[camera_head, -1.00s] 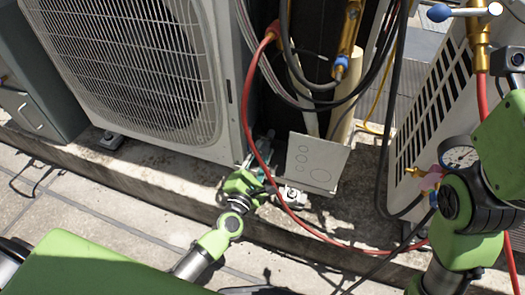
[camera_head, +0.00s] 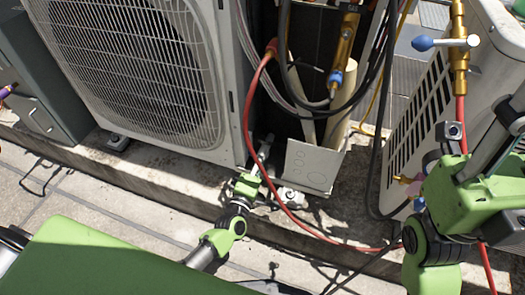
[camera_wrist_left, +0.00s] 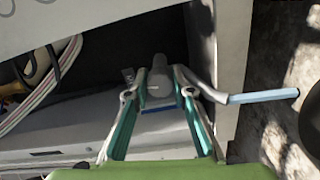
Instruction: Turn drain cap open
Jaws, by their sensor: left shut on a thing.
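The drain cap (camera_wrist_left: 160,88) is a small grey piece between my left fingertips in the left wrist view, with a dark blue edge below it. My left gripper (camera_wrist_left: 158,92) is shut on it, one teal-lined finger on each side. In the head view my left gripper (camera_head: 265,153) reaches to the lower right corner of the big condenser (camera_head: 135,70); the cap is too small to make out there. My right arm's green parts show at the right; I cannot make out whether its fingers are open or shut.
A light grey panel (camera_head: 312,165) hangs just right of my left gripper. A red hose (camera_head: 249,118) loops close by it. A second condenser (camera_head: 430,120) and a brass valve (camera_head: 459,40) are at the right. A pale blue tube (camera_wrist_left: 264,96) shows in the wrist view.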

